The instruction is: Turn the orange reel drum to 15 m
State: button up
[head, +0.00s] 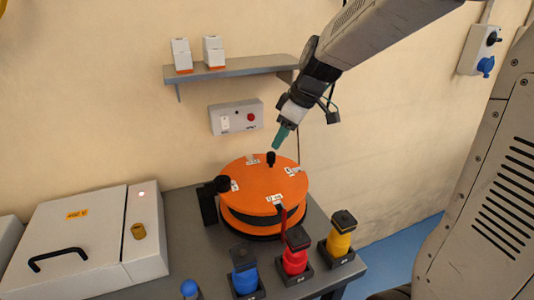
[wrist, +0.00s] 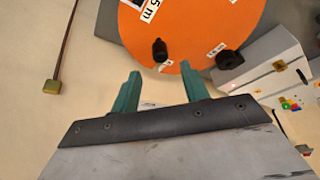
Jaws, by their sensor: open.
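The orange reel drum (head: 250,183) lies flat on the grey bench, with white length labels around its top. The label at the front (head: 273,198) seems to read 0 m. A black upright handle (head: 271,159) stands near the drum's back edge; it also shows in the wrist view (wrist: 160,50). My gripper (head: 281,138), with teal fingers, is above and just behind this handle, apart from it. In the wrist view my gripper (wrist: 161,86) is open and empty, with the handle beyond the gap between the fingertips. A label ending in "5 m" (wrist: 149,10) is partly cut off.
A black knob on a bracket (head: 210,200) stands at the drum's left edge. Blue (head: 244,278), red (head: 295,260) and yellow (head: 339,242) connectors stand in front. A grey cabinet (head: 90,240) is left. A wall box (head: 236,117) and shelf (head: 230,70) are behind.

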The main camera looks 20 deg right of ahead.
aim_at(272, 155)
jog(key=x, duration=0.7)
grip_shut()
jog(key=shift+a, duration=0.45)
jog(key=shift+d+f, duration=0.1)
jog(key=shift+d, duration=0.05)
jog(key=shift+s+f, duration=0.1)
